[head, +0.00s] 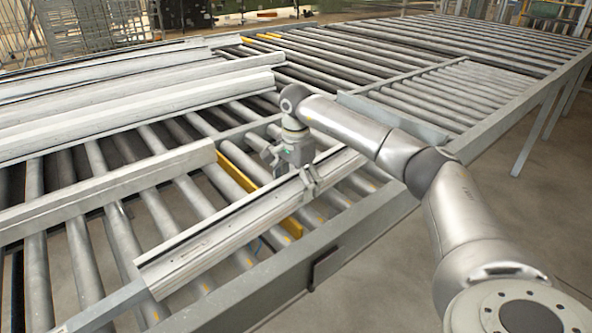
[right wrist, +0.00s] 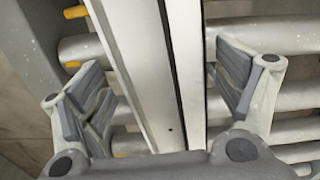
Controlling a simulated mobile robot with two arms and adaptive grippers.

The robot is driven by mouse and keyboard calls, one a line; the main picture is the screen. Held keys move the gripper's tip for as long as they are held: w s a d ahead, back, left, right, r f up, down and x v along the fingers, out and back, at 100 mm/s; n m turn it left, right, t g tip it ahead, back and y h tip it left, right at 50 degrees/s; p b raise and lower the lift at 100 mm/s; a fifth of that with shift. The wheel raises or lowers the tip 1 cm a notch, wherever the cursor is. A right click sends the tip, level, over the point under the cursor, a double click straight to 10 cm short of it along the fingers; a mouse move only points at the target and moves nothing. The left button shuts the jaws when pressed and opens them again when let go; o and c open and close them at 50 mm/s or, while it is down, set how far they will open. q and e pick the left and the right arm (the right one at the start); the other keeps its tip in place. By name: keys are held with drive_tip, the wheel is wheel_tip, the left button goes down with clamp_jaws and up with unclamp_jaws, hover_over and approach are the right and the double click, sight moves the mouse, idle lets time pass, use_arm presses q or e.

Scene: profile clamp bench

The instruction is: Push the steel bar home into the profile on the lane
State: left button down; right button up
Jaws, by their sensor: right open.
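The light grey profile (head: 225,232) lies along the roller lane, running from lower left to upper right. The steel bar (head: 105,308) shows at the lower left, in line with the profile, and meets its near end; how far it reaches inside is hidden. My right gripper (head: 308,182) is over the far part of the profile, pointing down. In the right wrist view my right gripper (right wrist: 168,95) is open, with one finger on each side of the profile (right wrist: 145,65) and gaps between. My left gripper is not in view.
Several long profiles (head: 130,105) lie on the rollers at the back left. A grey rail (head: 110,200) and a yellow strip (head: 238,172) lie beside the profile. The lane's side beam (head: 350,240) runs along the front. Rollers (head: 450,85) at the back right are bare.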

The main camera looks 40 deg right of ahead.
sight(112, 297)
drive_tip(key=shift+f, duration=0.45)
drive_tip(key=c, duration=1.9)
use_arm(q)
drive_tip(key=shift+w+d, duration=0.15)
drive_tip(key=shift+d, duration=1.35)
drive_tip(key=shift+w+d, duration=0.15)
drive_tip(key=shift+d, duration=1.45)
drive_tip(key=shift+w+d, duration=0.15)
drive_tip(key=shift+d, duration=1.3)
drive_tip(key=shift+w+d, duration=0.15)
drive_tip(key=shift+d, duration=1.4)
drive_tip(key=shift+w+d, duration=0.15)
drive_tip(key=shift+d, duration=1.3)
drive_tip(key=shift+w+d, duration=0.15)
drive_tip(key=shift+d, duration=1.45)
